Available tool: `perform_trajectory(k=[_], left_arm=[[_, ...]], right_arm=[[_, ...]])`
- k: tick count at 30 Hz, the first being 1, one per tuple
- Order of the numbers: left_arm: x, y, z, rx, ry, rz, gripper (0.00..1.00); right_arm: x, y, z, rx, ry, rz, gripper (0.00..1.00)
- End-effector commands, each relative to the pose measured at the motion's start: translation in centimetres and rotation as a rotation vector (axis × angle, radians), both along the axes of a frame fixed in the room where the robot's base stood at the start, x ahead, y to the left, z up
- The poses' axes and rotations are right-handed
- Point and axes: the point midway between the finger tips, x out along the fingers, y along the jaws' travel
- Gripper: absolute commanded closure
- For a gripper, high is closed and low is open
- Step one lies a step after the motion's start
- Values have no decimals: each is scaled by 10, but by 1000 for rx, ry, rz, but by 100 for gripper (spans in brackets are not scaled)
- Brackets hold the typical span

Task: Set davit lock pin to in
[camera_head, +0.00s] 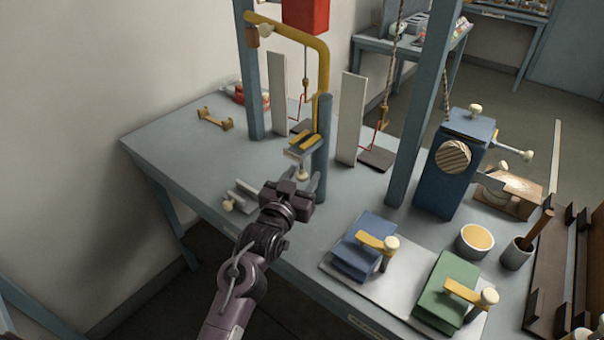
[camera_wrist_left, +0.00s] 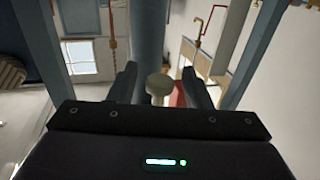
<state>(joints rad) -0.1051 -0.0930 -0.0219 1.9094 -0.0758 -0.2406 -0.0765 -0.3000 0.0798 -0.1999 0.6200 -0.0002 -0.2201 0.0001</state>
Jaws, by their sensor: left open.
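The davit is a yellow bent arm (camera_head: 322,65) on a blue-grey post (camera_head: 323,150) standing on the bench. Low on the post, below a small yellow-topped bracket (camera_head: 303,143), is a cream round knob (camera_head: 303,177), which I take for the lock pin. My left gripper (camera_head: 302,180) is open just in front of the post with the knob between its fingers. In the left wrist view the knob (camera_wrist_left: 158,86) shows between the two dark fingers (camera_wrist_left: 158,84), with a gap on each side. My right gripper is not in view.
Right of my gripper are a blue block (camera_head: 364,245) and a green block (camera_head: 446,290) with yellow handles. A grey clamp-like piece (camera_head: 240,197) lies left.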

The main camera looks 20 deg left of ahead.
Motion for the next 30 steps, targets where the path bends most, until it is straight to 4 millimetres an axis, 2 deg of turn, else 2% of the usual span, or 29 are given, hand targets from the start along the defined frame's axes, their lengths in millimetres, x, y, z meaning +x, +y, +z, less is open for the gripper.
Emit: perform_trajectory(k=[9, 20, 26, 30], left_arm=[[4, 0, -1, 0, 1, 0, 56], [3, 0, -1, 0, 1, 0, 100], [3, 0, 1, 0, 1, 0, 100], [4, 0, 13, 2, 0, -1, 100]], right_arm=[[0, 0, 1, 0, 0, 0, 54], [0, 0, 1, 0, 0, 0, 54], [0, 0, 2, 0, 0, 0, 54], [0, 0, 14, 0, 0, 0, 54]])
